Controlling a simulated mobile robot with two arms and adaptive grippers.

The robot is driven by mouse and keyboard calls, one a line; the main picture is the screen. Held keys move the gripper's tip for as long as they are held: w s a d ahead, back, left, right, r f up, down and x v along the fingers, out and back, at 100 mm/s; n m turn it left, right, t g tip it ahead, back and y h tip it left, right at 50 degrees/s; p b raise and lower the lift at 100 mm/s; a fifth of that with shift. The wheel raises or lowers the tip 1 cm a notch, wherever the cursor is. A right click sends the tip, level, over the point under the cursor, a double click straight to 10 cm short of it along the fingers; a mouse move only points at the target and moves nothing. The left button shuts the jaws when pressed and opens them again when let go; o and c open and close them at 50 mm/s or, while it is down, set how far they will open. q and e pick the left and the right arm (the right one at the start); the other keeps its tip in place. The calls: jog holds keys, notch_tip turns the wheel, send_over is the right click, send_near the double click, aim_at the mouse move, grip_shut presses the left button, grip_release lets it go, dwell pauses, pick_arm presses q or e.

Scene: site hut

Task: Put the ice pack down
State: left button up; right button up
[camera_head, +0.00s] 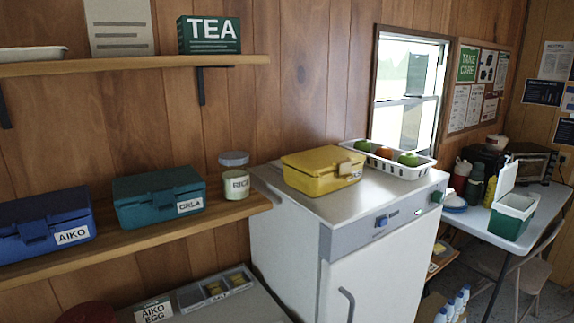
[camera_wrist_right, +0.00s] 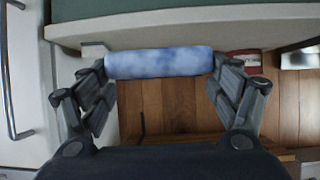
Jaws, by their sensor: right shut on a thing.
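The ice pack (camera_wrist_right: 160,62) is a mottled blue and white roll in the right wrist view. My right gripper (camera_wrist_right: 160,76) is shut on it, with one finger at each end of the roll. The pack lies crosswise between the fingertips, close to the pale edge of a green-topped surface (camera_wrist_right: 185,10) at the top of that view. I cannot tell whether it touches that edge. Neither gripper shows in the head view, and my left gripper is not in view.
A white fridge (camera_head: 375,265) carries a yellow lunch box (camera_head: 315,182) and a white basket of fruit (camera_head: 400,170). Blue (camera_head: 45,232) and teal (camera_head: 155,203) boxes stand on the lower shelf (camera_head: 240,207). A green and white cool box (camera_head: 512,215) stands open on the right table. The fridge's front top is clear.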

jog(key=w+d+r+m+t+h+b, duration=0.15)
jog(key=w+d+r+m+h, duration=0.35)
jog(key=w+d+r, duration=1.1)
jog(key=s+d+r+m+h, duration=0.1)
jog(key=s+d+r, duration=0.2)
jog(key=d+r, duration=0.3)
jog(key=shift+s+d+r, duration=0.2)
jog(key=shift+s+d, duration=0.05)
jog(key=shift+d, duration=0.2)
